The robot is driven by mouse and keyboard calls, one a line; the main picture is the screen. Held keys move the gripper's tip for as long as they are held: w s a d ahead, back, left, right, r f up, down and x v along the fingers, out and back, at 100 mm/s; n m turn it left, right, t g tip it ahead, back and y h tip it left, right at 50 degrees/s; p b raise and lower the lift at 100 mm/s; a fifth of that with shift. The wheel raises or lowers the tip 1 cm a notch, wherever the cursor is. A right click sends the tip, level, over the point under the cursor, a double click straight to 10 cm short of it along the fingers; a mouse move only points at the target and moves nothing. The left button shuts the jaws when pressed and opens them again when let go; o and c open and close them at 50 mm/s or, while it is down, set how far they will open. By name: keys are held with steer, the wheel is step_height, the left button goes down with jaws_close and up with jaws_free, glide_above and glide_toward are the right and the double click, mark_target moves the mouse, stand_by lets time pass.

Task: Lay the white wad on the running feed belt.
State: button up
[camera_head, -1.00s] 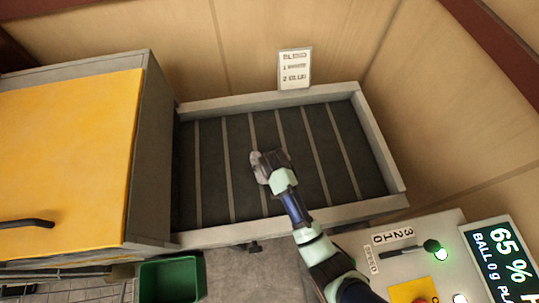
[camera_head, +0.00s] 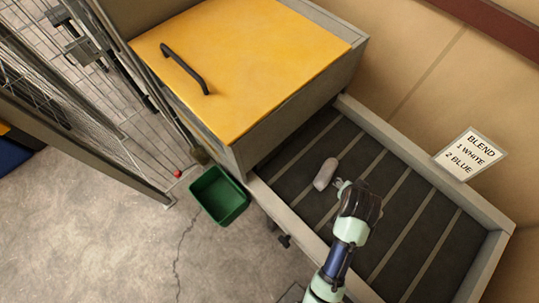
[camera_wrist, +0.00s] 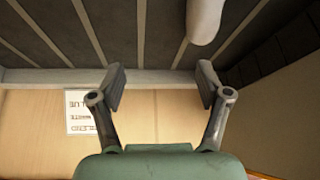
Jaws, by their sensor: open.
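The white wad (camera_head: 325,174), a pale rounded oblong, lies on the dark slatted feed belt (camera_head: 408,210), close to the yellow-topped housing. My gripper (camera_head: 343,186) is just to the right of the wad, over the belt, and apart from it. In the wrist view the wad (camera_wrist: 205,20) shows at the top edge, beyond my open, empty fingers (camera_wrist: 160,88), partly cut off by the frame. The belt (camera_wrist: 100,30) fills the upper part of that view.
A housing with a yellow lid (camera_head: 240,60) and dark handle stands over the belt's left end. A green bin (camera_head: 218,195) is on the floor before it. Grey rails (camera_head: 425,160) edge the belt. A blend sign (camera_head: 470,155) reads 1 white, 2 blue.

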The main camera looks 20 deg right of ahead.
steer(key=w+a+r+n+t, duration=0.2)
steer(key=w+a+r, duration=0.2)
steer(key=a+r, duration=0.25)
steer(key=w+a+r+n+t, duration=0.25)
steer(key=w+a+r, duration=0.25)
steer(key=a, duration=0.3)
steer(key=s+a+r+n+t+y, duration=0.1)
steer(key=a+r+n+t+y, duration=0.3)
steer(key=a+r, duration=0.8)
steer(key=a+n, duration=0.2)
steer(key=a, duration=0.2)
steer(key=shift+s+t, duration=0.1)
steer(key=shift+t, duration=0.15)
step_height(320, 180, up, 17)
steer(key=p, duration=1.7)
steer(key=shift+r, duration=0.2)
